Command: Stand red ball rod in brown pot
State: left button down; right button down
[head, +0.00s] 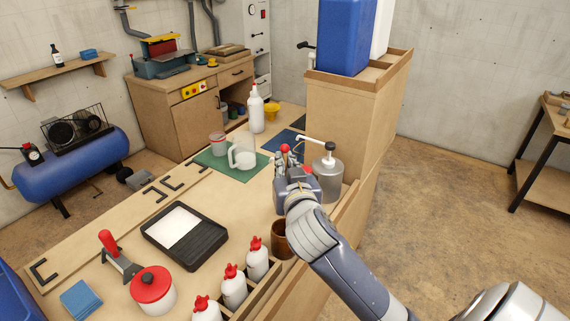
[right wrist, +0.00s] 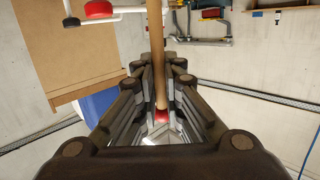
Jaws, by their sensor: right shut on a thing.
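My right gripper (head: 287,172) is shut on the red ball rod and holds it above the bench, just behind the brown pot. The rod's red ball (head: 285,148) shows above the fingers in the head view. In the right wrist view the wooden rod (right wrist: 156,55) runs between the fingers (right wrist: 160,85), with a red end (right wrist: 162,115) deep between them. The brown pot (head: 280,238) stands near the bench's right edge, nearer than the gripper. My right wrist and forearm cover part of it, and its inside cannot be made out. My left gripper is not in view.
A grey pump bottle (head: 329,175) stands close to the right of the gripper. Several white bottles with red caps (head: 234,286) stand in front of the pot. A black tray (head: 190,247), a red-lidded jar (head: 154,293) and a green mat (head: 216,163) lie farther left.

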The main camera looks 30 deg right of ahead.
jog(key=shift+s+a+f+b, duration=0.1)
jog(key=shift+s+f+b, duration=0.05)
jog(key=shift+f+b, duration=0.85)
jog(key=shift+s+a+f+b, duration=0.1)
jog(key=shift+f+b, duration=0.5)
jog(key=shift+f, duration=0.65)
jog(key=shift+s+a+f+b, duration=0.1)
jog(key=shift+s+f+b, duration=0.05)
jog(key=shift+f+b, duration=0.75)
jog(key=shift+s+a+f+b, duration=0.1)
jog(key=shift+f+b, duration=0.55)
jog(key=shift+f, duration=0.45)
jog(key=c, duration=1.6)
grip_release()
jog(key=shift+c, duration=0.2)
jog(key=shift+r, duration=0.2)
notch_tip(320, 180, up, 10)
jog(key=shift+f, duration=0.2)
